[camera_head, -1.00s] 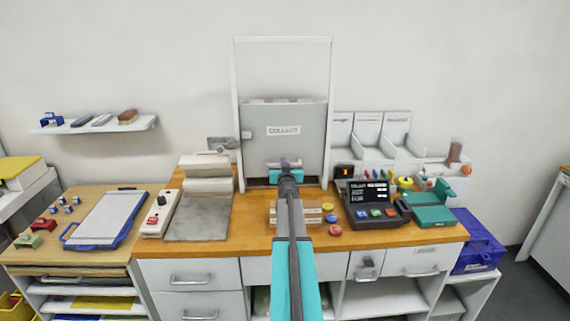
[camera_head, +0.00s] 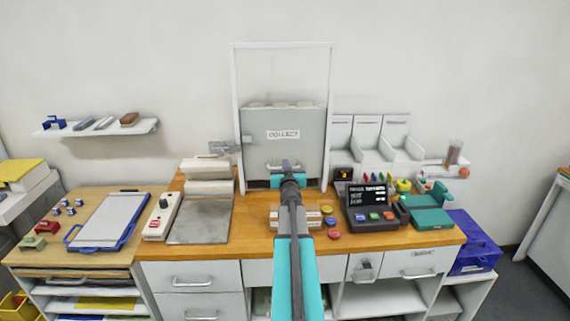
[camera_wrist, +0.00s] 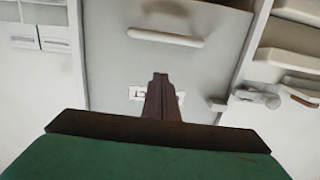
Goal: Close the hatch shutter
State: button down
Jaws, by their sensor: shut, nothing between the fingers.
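The hatch shutter (camera_head: 255,150) is a grey panel with a COLLECT label, standing in a white upright frame (camera_head: 237,110). A narrow dark gap (camera_head: 258,184) shows along its bottom edge, above the counter. Its pale bar handle (camera_head: 272,167) is low on the panel, partly hidden by my gripper (camera_head: 289,168). In the wrist view the shutter (camera_wrist: 110,60) appears upside down, with the handle (camera_wrist: 165,38) above my shut, empty gripper fingers (camera_wrist: 160,78). The fingers overlap the label there and look apart from the handle; contact with the panel cannot be told.
The wooden counter (camera_head: 250,220) holds a grey plate (camera_head: 200,220), a switch box (camera_head: 162,215) and a dark terminal (camera_head: 370,215). A small latch (camera_wrist: 250,98) sits beside the shutter. Coloured buttons (camera_head: 330,221) lie near my arm.

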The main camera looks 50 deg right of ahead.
jog(key=shift+v, duration=2.65)
jog(key=shift+d, duration=0.1)
